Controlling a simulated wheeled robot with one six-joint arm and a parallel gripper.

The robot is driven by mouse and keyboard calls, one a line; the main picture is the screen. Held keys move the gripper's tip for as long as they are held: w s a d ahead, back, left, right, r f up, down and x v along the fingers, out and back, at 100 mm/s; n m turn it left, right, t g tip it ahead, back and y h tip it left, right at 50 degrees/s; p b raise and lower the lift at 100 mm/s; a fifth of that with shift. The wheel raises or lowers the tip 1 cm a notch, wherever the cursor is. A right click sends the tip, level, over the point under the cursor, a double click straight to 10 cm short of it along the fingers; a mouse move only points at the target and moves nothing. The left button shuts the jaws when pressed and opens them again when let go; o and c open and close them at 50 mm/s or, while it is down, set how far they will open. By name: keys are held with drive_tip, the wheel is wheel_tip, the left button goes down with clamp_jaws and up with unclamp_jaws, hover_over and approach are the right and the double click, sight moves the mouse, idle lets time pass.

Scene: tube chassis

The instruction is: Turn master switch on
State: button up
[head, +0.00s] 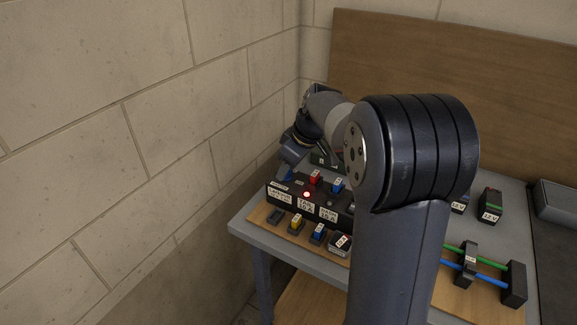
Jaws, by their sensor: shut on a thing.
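A dark control panel (335,213) with white labels stands at the near left of the table. My gripper (287,173) reaches down to the panel's left end, just behind a small label there that seems to read MASTER. It is shut on the master switch, which is mostly hidden by the fingers. A red light (306,194) glows on the panel, right of my gripper. Whether the switch is up or down cannot be seen.
A red block (315,178) and a blue block (338,185) sit on the panel. Several small coloured parts, including a yellow one (296,222), lie on a wooden board in front. A stone wall (130,150) is close on the left. My arm hides the table's middle.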

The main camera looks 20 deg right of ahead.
idle(0.5)
drive_tip(key=o, duration=1)
drive_tip(key=v, duration=1)
drive_tip(key=shift+s+d+r, duration=0.1)
drive_tip(key=shift+d+r, duration=0.05)
drive_tip(key=shift+r, duration=0.25)
drive_tip(key=shift+f, duration=0.1)
drive_tip(key=x, duration=1.1)
drive_tip(key=shift+s, duration=0.1)
